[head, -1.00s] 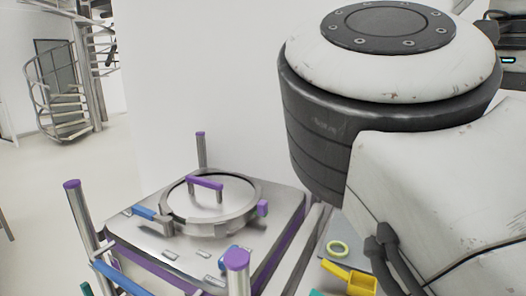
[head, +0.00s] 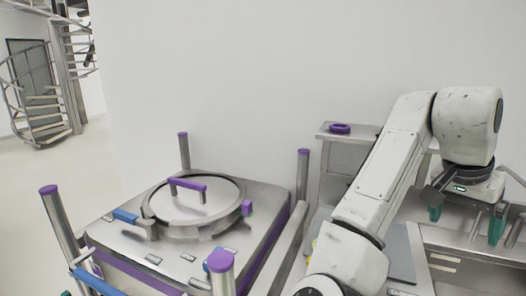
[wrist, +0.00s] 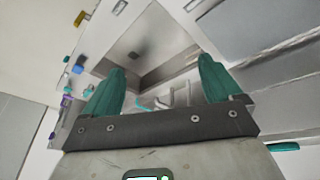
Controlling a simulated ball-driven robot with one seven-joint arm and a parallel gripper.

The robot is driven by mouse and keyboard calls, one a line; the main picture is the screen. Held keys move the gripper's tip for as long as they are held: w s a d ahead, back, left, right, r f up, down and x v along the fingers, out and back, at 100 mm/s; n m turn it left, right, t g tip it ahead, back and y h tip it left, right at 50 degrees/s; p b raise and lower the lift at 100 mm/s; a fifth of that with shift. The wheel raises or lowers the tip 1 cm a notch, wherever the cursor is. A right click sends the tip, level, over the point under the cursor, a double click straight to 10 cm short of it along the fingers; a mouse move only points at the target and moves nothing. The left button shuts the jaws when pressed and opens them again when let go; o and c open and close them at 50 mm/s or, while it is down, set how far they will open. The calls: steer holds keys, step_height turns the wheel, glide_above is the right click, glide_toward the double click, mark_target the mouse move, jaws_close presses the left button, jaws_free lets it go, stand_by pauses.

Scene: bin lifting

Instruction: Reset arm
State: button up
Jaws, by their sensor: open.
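My arm stretches out at the right of the head view, and my gripper (head: 466,222) points down at its far end. Its two teal fingers are spread apart with nothing between them. They hang over the steel worktop at the right; their exact height above it is hard to judge. The wrist view shows the same open gripper (wrist: 160,88), with teal fingers on either side and a blurred steel surface with small fittings beyond.
A steel bin (head: 262,205) with a round lid (head: 205,207) and purple handle (head: 188,184) stands at left. Purple-capped posts (head: 184,152) rise around it. A purple ring (head: 340,128) lies on a steel ledge (head: 362,139). The white wall behind is bare.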

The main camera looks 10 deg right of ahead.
steer(key=s+f+n+t+h, duration=0.1)
steer(key=s+f+n, duration=0.3)
steer(key=f, duration=0.8)
steer(key=s+f+n+t+h, duration=0.1)
steer(key=s+f+n, duration=0.25)
steer(key=f, duration=0.85)
steer(key=s+a+f+n+g+y, duration=0.1)
steer(key=s+a+f+n+y, duration=0.4)
steer(key=s+a+f, duration=0.9)
steer(key=s+f, duration=0.1)
steer(key=s, duration=0.2)
steer(key=shift+s+a+f+y, duration=0.2)
steer(key=shift+s+a+y, duration=0.05)
steer(key=shift+a+y, duration=0.15)
